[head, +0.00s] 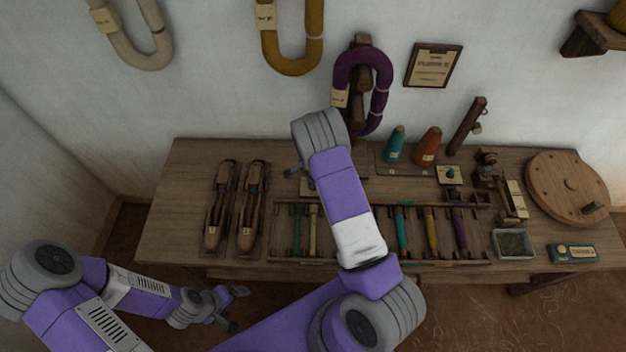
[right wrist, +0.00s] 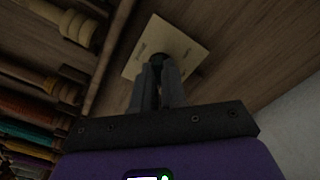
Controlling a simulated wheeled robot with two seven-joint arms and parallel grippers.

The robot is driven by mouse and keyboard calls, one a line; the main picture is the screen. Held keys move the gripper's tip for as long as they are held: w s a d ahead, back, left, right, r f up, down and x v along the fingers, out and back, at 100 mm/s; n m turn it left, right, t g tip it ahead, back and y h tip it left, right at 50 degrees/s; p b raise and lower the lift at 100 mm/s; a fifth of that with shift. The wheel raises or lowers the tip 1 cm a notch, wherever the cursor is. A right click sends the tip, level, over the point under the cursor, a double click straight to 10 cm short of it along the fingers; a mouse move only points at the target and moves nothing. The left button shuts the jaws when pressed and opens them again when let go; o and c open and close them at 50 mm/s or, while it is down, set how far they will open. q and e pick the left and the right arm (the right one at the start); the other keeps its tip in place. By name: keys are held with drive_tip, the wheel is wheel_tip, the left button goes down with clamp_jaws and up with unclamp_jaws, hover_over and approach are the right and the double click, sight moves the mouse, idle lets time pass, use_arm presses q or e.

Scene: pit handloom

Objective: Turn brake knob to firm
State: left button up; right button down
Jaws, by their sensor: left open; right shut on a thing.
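The brake knob (right wrist: 158,58) is a small dark knob on a square cream plate (right wrist: 180,42) with faint, unreadable lettering, seen in the right wrist view. My right gripper (right wrist: 160,72) is shut on it, with the fingers largely covering it. I cannot read which setting it points to. In the head view, my right arm hides most of this spot. Only an edge of a pale plate (head: 307,188) shows beside the arm. My left gripper (head: 236,307) is open and empty, low in front of the bench.
A wooden bench (head: 180,165) carries two shuttles (head: 220,205) and a rack of coloured bobbins (head: 432,228). Cones (head: 428,146), another small plate with a dark knob (head: 449,174) and a round wooden disc (head: 568,187) stand at right. Yarn hanks (head: 362,85) hang behind.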

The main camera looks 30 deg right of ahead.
drive_tip(key=shift+m, duration=1.2)
drive_tip(key=c, duration=1.2)
unclamp_jaws()
wheel_tip(320, 180, up, 8)
drive_tip(key=shift+f+p, duration=0.2)
drive_tip(key=shift+p, duration=0.9)
